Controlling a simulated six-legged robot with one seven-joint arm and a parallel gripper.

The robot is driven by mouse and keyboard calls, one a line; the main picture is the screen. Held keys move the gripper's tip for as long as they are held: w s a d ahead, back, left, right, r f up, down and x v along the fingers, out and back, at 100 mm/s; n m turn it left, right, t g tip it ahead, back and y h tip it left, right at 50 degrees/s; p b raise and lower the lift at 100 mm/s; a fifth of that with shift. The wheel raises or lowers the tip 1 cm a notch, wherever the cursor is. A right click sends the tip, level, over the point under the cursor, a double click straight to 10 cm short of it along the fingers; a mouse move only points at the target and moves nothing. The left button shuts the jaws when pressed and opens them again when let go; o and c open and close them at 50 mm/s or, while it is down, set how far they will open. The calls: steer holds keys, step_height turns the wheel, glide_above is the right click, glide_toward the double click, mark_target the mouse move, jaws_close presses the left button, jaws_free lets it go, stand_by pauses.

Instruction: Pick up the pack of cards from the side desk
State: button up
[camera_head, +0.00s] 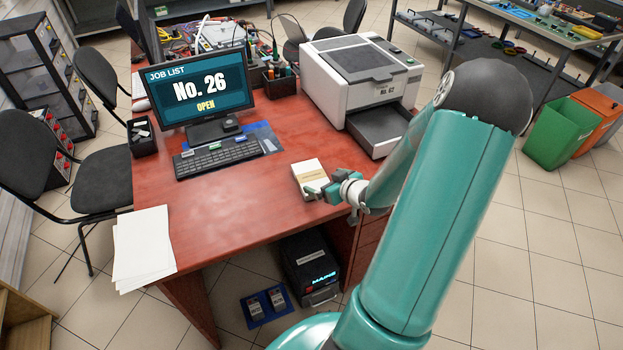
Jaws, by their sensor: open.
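A pack of cards, a cream and white box with a tan label (308,172), lies flat on the red-brown desk (235,215), left of the printer's front. My teal gripper (322,193) is at the near right end of the pack, with its fingers apart. One fingertip overlaps the pack's near edge in the picture. I cannot tell whether the fingers touch the pack or stand just above it. The gripper hides the pack's near right corner.
A printer (362,75) with its tray (378,128) out stands behind the gripper. A keyboard (218,156) and monitor (200,92) are left of the pack. Papers (143,245) overhang the front left edge. The desk left of the pack is clear.

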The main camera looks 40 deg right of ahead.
mark_target(312, 177)
steer(key=x, duration=0.7)
steer(key=shift+c, duration=0.2)
steer(key=shift+s, duration=0.1)
steer(key=c, duration=0.9)
